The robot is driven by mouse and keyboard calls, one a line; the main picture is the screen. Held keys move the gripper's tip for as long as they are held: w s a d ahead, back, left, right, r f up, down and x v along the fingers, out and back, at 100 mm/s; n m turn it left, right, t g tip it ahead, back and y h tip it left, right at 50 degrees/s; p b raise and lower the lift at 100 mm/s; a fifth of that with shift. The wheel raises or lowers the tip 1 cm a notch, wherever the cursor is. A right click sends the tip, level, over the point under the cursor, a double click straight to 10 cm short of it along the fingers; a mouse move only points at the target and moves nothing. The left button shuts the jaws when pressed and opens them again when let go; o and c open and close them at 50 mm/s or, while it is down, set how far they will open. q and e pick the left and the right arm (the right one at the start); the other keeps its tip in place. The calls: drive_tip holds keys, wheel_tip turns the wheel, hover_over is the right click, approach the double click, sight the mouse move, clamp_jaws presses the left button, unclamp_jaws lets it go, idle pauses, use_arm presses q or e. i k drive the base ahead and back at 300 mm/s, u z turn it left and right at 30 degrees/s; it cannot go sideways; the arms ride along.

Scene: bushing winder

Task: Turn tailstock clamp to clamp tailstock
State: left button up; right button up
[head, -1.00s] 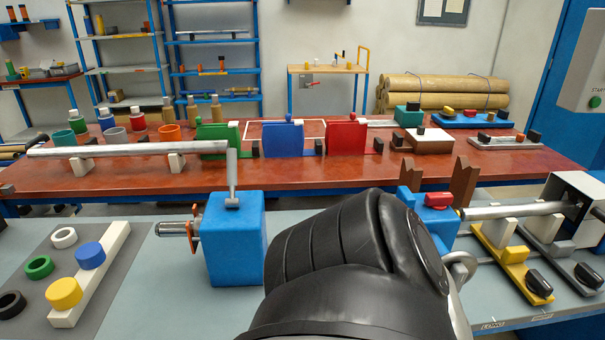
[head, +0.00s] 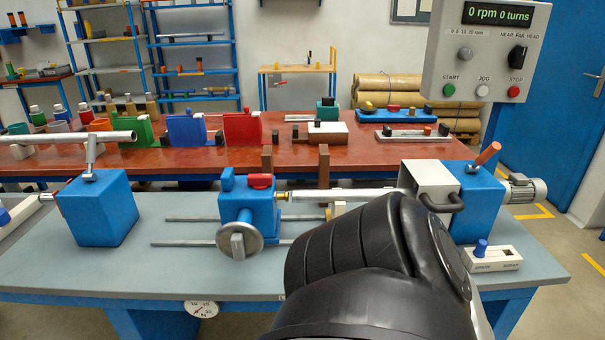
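The tailstock (head: 262,212) is a blue block on the grey bench, near the middle of the head view. On its top sits a short red piece (head: 260,181) that looks like the clamp, with a blue upright part (head: 227,179) just left of it. A grey handwheel (head: 240,240) is on its front. A pointed centre on its right side meets the end of a long metal shaft (head: 340,195); I cannot tell whether they touch. Neither of my grippers shows. A black link of one of my arms covers the lower middle, hiding bench right of the handwheel.
Two rails (head: 190,218) run beside the tailstock. A blue headstock (head: 472,207) with a white guard (head: 430,178) stands at right, under a control panel (head: 487,55) reading 0 rpm 0 turns. A blue stand (head: 98,210) is at left.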

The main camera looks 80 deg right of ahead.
sight(258, 182)
drive_tip(key=z, duration=1.4)
